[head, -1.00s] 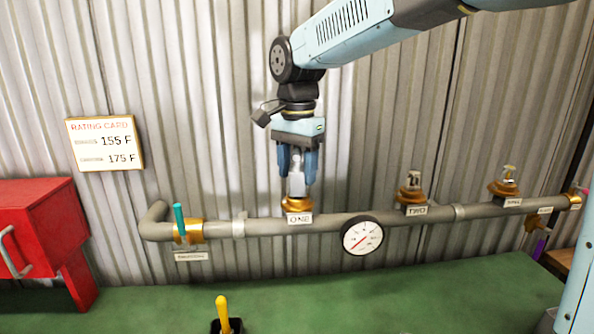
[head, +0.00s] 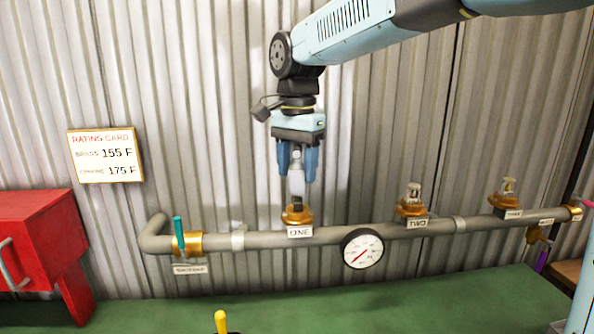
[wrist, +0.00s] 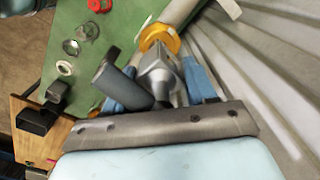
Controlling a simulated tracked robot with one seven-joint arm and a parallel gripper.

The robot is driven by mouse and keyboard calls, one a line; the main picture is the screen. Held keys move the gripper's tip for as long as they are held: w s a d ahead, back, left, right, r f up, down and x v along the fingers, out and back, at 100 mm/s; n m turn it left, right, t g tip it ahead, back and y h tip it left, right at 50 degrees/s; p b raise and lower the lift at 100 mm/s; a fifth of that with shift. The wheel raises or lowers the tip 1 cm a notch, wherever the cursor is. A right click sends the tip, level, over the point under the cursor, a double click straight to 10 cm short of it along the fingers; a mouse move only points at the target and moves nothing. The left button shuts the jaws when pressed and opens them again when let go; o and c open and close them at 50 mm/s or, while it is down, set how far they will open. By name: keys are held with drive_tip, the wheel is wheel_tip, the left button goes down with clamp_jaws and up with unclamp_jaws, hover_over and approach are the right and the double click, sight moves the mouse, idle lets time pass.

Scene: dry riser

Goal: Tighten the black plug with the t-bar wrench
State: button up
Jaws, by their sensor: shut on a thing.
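My gripper (head: 298,178) points down above the brass fitting labelled ONE (head: 298,215) on the grey pipe. Its blue fingers are shut on a grey metal tool (head: 297,187) that looks like the t-bar wrench. In the wrist view the tool (wrist: 157,80) sits between the fingers (wrist: 160,88), with a dark grey bar sticking out to the left. Its far end meets or overlaps the brass ring (wrist: 160,38); I cannot tell whether it is seated. The black plug is not clearly visible, and the gripped tool may hide it.
Fittings TWO (head: 412,207) and THREE (head: 508,195) carry sprinkler heads. A gauge (head: 361,248) hangs on the pipe (head: 335,236), with a teal-handled valve (head: 179,235) at left. A red box (head: 35,235) stands left. A yellow handle (head: 221,321) rises from the green bench (head: 400,295).

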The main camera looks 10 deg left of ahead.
drive_tip(key=shift+r, duration=0.7)
drive_tip(key=shift+r, duration=0.3)
drive_tip(key=shift+r, duration=1.85)
